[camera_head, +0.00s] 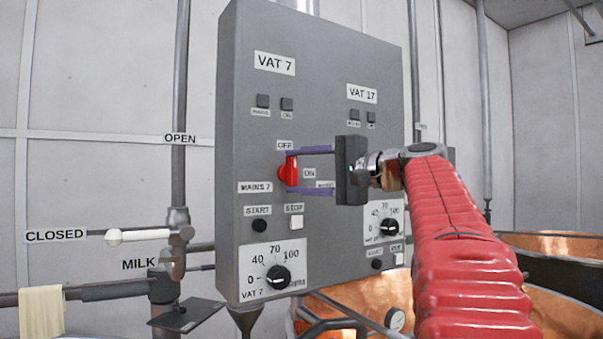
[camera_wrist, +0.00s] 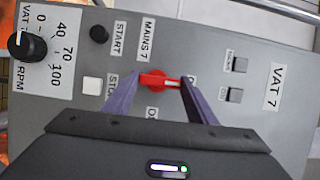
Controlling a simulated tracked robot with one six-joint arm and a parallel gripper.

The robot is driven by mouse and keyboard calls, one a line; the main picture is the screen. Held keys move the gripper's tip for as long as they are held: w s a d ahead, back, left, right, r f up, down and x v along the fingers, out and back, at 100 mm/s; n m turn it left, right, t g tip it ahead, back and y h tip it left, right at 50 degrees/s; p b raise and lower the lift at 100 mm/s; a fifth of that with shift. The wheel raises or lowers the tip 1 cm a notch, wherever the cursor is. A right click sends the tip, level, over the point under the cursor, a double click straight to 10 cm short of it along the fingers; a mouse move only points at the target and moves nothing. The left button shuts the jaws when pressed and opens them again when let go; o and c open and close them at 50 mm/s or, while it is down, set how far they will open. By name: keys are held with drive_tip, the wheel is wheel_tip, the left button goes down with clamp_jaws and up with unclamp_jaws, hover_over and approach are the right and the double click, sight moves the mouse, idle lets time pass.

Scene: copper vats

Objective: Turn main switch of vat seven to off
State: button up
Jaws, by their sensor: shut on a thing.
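The grey control panel (camera_head: 340,70) carries the VAT 7 label (camera_head: 275,63) on its left half. Below it is the red MAINS 7 switch (camera_head: 289,172), with OFF marked above and ON to its right. Its handle stands upright, and the white mark on it points towards OFF; the switch also shows in the wrist view (camera_wrist: 155,82). My gripper (camera_head: 289,170) reaches in from the right, its purple fingers above and below the handle, shut on its two ends. The fingertips also show in the wrist view (camera_wrist: 159,85).
The VAT 7 dial (camera_head: 278,276) and START button (camera_head: 259,226) and STOP button (camera_head: 296,222) sit below the switch. VAT 17 controls are on the right, partly behind my gripper. A white-knobbed lever (camera_head: 140,235) is left. Copper vats (camera_head: 360,290) stand below.

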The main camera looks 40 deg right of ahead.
drive_tip(key=shift+f, duration=0.25)
drive_tip(key=o, duration=1.1)
drive_tip(key=shift+r, duration=0.15)
drive_tip(key=shift+c, duration=0.2)
drive_tip(key=shift+s, duration=0.1)
drive_tip(key=v, duration=1.3)
drive_tip(key=shift+s, duration=0.25)
drive_tip(key=shift+d, duration=0.1)
